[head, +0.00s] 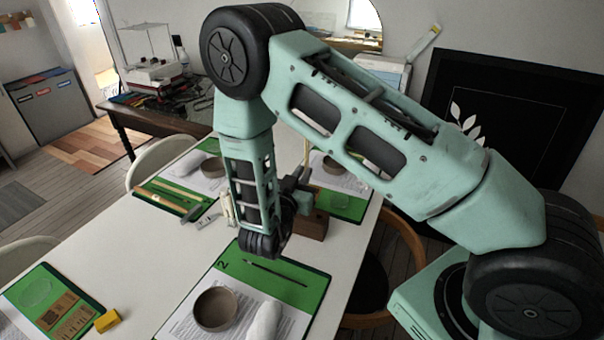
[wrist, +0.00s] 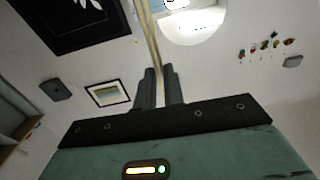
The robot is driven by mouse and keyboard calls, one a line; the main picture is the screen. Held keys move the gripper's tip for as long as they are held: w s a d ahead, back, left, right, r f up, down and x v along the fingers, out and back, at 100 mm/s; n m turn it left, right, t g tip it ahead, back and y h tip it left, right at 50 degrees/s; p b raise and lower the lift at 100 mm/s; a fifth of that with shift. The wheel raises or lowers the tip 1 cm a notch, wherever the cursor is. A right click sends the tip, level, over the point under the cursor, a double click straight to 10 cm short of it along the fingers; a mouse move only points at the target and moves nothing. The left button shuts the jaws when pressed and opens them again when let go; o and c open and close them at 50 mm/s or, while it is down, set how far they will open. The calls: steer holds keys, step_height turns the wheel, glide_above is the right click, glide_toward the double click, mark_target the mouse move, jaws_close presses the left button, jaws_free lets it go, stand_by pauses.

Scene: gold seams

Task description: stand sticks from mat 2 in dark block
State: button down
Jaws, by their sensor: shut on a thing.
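Mat 2 (head: 298,291) is green with a number 2 and lies at the front of the white table. A thin dark stick (head: 275,272) lies on it. The dark block (head: 316,225) is brown and stands behind the mat, partly hidden by my arm and gripper. My gripper (head: 299,187) is over the block and is shut on a light wooden stick (head: 306,152), which points upward. The wrist view shows this stick (wrist: 149,35) between the two fingers (wrist: 159,88). Its lower end is hidden, so I cannot tell if it touches the block.
Mat 2 also bears a brown bowl (head: 216,309), a printed sheet and a white rolled thing (head: 265,321). Another green mat with sticks (head: 172,190) lies at the far left. A yellow block (head: 107,320) sits at the near left. Bare table (head: 150,262) lies between the mats.

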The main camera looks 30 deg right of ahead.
step_height(320, 180, down, 7)
steer(key=b, duration=0.5)
steer(key=shift+f, duration=0.2)
stand_by(2.6)
steer(key=c, duration=1.4)
jaws_free()
steer(key=shift+c, duration=0.2)
steer(key=v, duration=0.9)
steer(key=shift+b, duration=0.3)
step_height(320, 180, up, 6)
steer(key=p, duration=0.4)
steer(key=shift+p, duration=0.4)
